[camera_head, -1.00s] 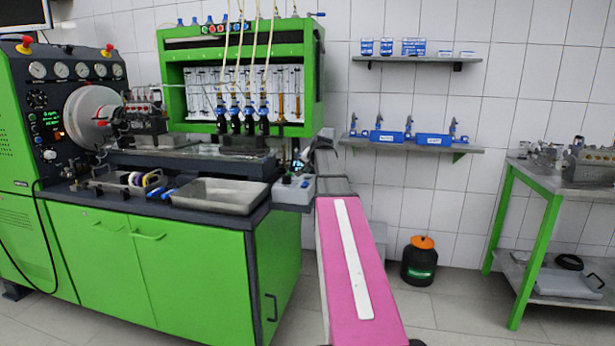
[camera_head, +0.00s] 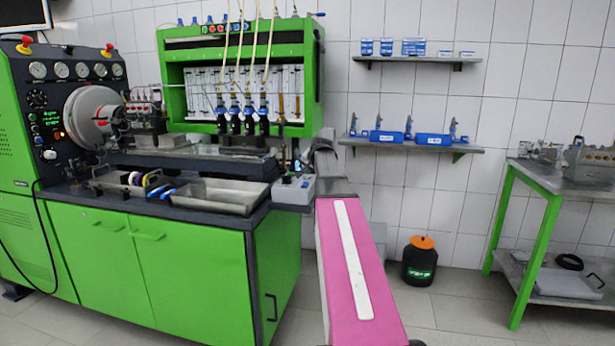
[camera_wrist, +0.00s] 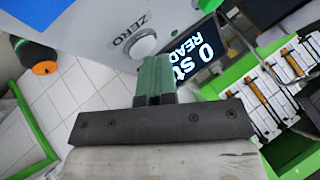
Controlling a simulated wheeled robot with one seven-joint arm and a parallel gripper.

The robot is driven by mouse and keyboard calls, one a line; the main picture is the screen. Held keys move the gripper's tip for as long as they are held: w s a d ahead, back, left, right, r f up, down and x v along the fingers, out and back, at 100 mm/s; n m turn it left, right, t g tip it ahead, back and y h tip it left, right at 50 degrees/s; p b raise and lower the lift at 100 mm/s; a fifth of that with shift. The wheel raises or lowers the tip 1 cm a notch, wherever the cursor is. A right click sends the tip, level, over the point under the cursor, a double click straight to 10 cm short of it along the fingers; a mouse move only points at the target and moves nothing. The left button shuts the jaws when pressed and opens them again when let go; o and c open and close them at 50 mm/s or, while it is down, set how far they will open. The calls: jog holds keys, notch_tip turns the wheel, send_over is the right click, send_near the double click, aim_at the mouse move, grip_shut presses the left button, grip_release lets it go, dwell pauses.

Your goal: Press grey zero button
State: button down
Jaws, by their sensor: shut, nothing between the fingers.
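The grey zero button (camera_wrist: 143,45) is a round pale knob in the wrist view, with the label ZERO (camera_wrist: 128,34) printed beside it on a light grey panel. A lit display (camera_wrist: 197,52) sits right of the button and reads "0 st" and "READY". My gripper (camera_wrist: 154,62) is shut and empty. Its green fingertips are right at the button's lower edge in the picture; I cannot tell whether they touch it. In the head view the grey box (camera_head: 293,191) stands at the bench's right end, and the button cannot be made out there.
The green bench (camera_head: 160,255) carries a metal tray (camera_head: 220,196) left of the box. A green rack of tubes (camera_head: 240,50) stands behind it. A black canister with an orange lid (camera_head: 419,262) is on the floor at right.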

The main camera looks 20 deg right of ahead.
aim_at(309, 176)
jog(key=shift+r, duration=0.9)
jog(key=shift+r, duration=0.1)
jog(key=shift+r, duration=2.45)
